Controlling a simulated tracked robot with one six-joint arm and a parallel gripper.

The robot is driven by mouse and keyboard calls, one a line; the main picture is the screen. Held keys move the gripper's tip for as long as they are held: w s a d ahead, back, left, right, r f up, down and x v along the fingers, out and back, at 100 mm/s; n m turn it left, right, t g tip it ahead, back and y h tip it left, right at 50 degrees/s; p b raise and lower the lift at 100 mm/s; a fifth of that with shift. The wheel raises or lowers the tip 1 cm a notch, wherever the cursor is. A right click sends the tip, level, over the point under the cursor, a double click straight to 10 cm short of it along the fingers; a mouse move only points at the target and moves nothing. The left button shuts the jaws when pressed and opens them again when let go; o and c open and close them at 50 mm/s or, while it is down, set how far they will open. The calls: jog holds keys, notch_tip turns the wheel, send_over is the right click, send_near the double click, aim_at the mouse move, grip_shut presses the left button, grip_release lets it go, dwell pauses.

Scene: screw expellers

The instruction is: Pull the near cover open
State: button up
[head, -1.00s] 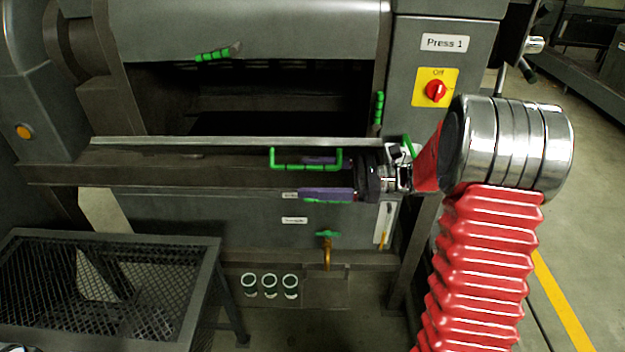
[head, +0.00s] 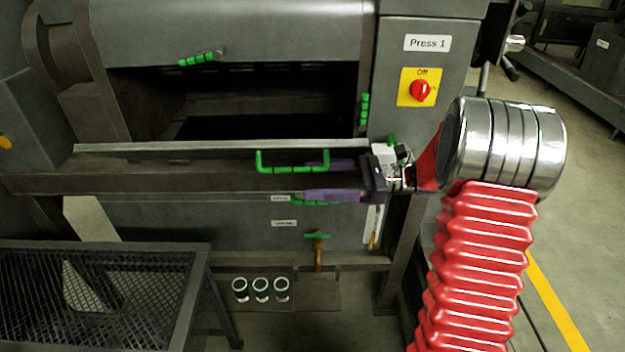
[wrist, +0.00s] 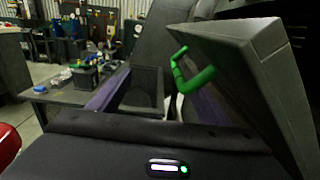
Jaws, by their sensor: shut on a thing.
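The near cover (head: 120,149) is a long grey panel below the dark opening of Press 1, seen nearly edge-on and standing away from the opening. Its green bracket handle (head: 285,171) is near its right end. My gripper (head: 308,181) reaches in from the right, one purple finger partly behind the handle and the other below it. The jaws are shut on the handle. In the wrist view, the handle (wrist: 192,77) runs between my two fingers, against the grey cover (wrist: 235,45), which leans at a tilt. The exact contact is partly hidden.
A black mesh basket (head: 200,285) stands at the lower left. A green-handled tap (head: 317,240) and three round cups (head: 261,290) are below. The red switch (head: 421,91) is on the right panel.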

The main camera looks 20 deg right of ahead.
jog(key=shift+v, duration=2.85)
jog(key=shift+c, duration=0.5)
jog(key=shift+s+d+r, duration=0.2)
jog(key=shift+r, duration=0.05)
jog(key=c, duration=0.5)
jog(key=shift+f+v, duration=0.2)
jog(key=shift+v, duration=2.6)
